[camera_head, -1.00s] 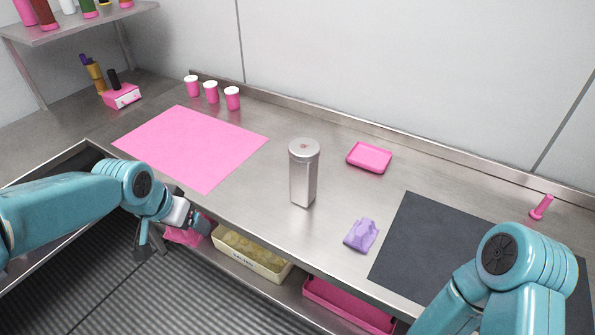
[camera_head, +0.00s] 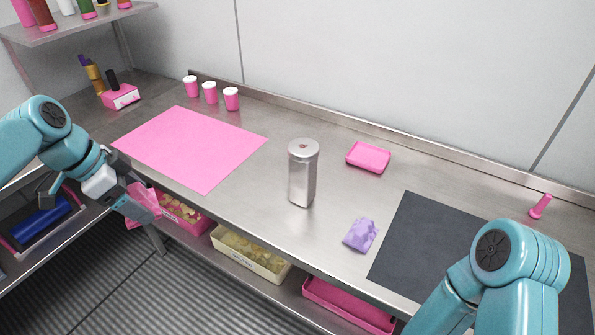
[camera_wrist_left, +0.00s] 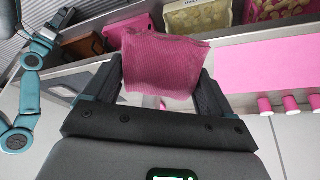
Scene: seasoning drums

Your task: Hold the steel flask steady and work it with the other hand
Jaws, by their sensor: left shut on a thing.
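The steel flask (camera_head: 303,182) stands upright on the steel counter, with a round lid on top. No gripper touches it. My left gripper (camera_head: 136,201) is at the counter's left front edge, well left of the flask. It is shut on a limp pink cloth-like piece (camera_head: 146,205). In the left wrist view, this pink piece (camera_wrist_left: 165,65) spans the gap between the two fingers. My right arm shows at the lower right, but its gripper is out of view.
A pink mat (camera_head: 190,145), several pink cups (camera_head: 231,99), a pink tray (camera_head: 368,157), a crumpled purple piece (camera_head: 360,235) and a dark mat (camera_head: 430,245) lie around the flask. Bins, including a cream one (camera_head: 248,254), sit below the counter edge. Bare steel surrounds the flask.

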